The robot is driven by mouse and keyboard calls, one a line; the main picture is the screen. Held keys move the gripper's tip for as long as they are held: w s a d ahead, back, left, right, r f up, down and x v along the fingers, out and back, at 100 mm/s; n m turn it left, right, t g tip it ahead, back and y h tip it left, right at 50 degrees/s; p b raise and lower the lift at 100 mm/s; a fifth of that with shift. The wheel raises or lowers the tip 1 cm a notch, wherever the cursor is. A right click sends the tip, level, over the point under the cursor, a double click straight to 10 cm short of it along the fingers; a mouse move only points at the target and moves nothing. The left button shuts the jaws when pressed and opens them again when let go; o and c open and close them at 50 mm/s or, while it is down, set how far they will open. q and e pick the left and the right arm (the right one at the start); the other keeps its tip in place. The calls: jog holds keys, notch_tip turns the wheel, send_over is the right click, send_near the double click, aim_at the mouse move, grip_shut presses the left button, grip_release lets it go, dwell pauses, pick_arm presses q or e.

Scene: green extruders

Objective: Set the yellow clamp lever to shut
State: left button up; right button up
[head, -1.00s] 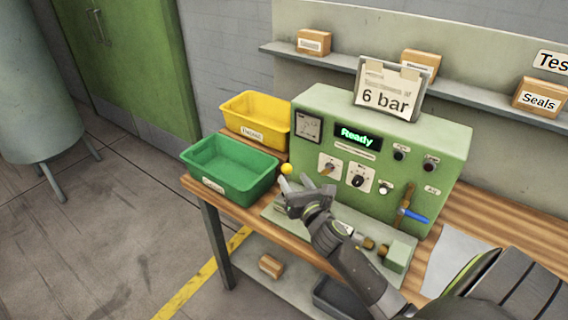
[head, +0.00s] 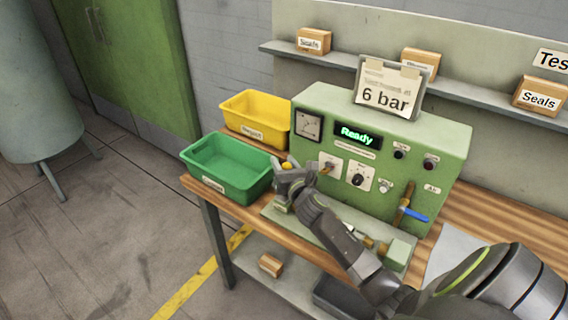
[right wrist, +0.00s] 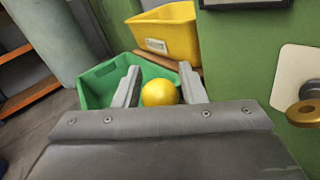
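The yellow clamp lever shows as a round yellow knob (head: 287,165) in the head view, at the left front of the green test machine (head: 440,150). My right gripper (head: 285,168) is at this knob and hides most of the lever below it. In the right wrist view the yellow knob (right wrist: 160,92) sits between the two grey fingers (right wrist: 160,88), which stand apart with a gap visible on each side. The lever's arm and pivot are hidden, so I cannot tell its setting. My left gripper is not in view.
A green bin (head: 225,185) and a yellow bin (head: 255,130) stand left of the machine. The machine's front carries a brass-coloured selector (head: 327,168), a black knob (head: 358,180) and a blue-handled valve (head: 413,214). A "6 bar" card (head: 385,95) stands on top.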

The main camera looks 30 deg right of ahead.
grip_shut()
jog(key=s+a+f+n+t+y+b, duration=0.1)
jog(key=a+n+t+b, duration=0.3)
jog(key=b, duration=0.9)
jog(key=shift+s+a+f+n, duration=0.35)
jog(key=shift+s+a+n, duration=0.55)
jog(key=shift+n, duration=1.1)
jog(key=shift+w+a, duration=0.1)
jog(key=shift+w, duration=0.05)
jog(key=shift+o, duration=1.8)
grip_release()
